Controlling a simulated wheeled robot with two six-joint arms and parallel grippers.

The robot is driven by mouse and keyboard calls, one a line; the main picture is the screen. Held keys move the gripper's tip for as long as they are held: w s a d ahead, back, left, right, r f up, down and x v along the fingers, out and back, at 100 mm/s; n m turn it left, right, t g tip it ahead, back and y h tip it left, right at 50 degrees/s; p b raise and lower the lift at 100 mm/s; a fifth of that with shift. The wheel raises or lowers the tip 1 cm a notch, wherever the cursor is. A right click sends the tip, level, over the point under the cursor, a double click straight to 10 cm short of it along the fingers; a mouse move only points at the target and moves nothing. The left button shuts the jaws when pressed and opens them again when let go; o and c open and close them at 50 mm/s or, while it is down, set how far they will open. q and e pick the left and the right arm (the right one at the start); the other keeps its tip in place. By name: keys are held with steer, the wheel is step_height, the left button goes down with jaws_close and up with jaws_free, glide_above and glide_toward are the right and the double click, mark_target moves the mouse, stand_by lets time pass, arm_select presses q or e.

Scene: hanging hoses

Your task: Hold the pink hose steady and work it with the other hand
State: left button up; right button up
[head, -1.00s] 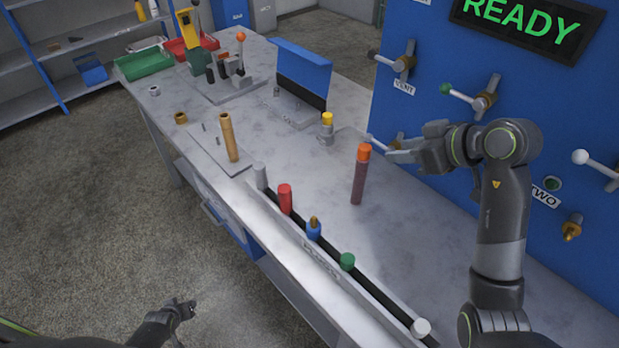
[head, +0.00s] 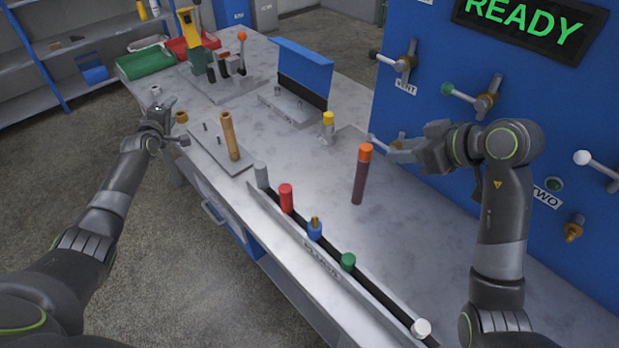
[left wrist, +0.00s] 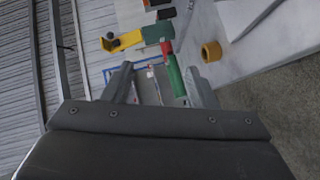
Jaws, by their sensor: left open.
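No pink hose is clearly visible in either view. The nearest in colour is an upright dark mauve cylinder (head: 359,182) with an orange cap, standing on the bench. My left gripper (head: 176,123) is open at the bench's left edge, close to a small brass ring (head: 181,117). In the left wrist view, its two spread fingers (left wrist: 160,82) have nothing between them that they touch. My right gripper (head: 402,152) is beside the blue panel, near a pale lever end. I cannot tell whether it is open or touches that lever.
The bench (head: 300,165) carries a rail with coloured capped pegs, a tan upright tube (head: 230,137), a blue divider (head: 302,70) and a green bin (head: 145,62). The blue panel (head: 430,30) with levers stands at the right. Floor is open at the left.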

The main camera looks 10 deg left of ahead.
arm_select(q)
steer(key=w+d+r+n+t+h, duration=0.1)
steer(key=w+d+r+n+h, duration=0.1)
steer(key=d+r, duration=0.5)
steer(key=w+d+r+n+t+h, duration=0.1)
steer(key=w+d+r+n+h, duration=0.15)
steer(key=d+r, duration=0.35)
steer(key=n+g+h, duration=0.5)
steer(key=g+h, duration=0.3)
steer(key=g, duration=0.1)
glide_toward(366, 176)
steer(key=x, duration=0.4)
steer(key=a+x, duration=0.1)
steer(key=x, duration=0.3)
steer(key=f+x, duration=0.1)
steer(key=x, duration=0.3)
steer(key=shift+w+a+f, duration=0.1)
steer(key=shift+w+f, duration=0.05)
steer(key=shift+w, duration=0.3)
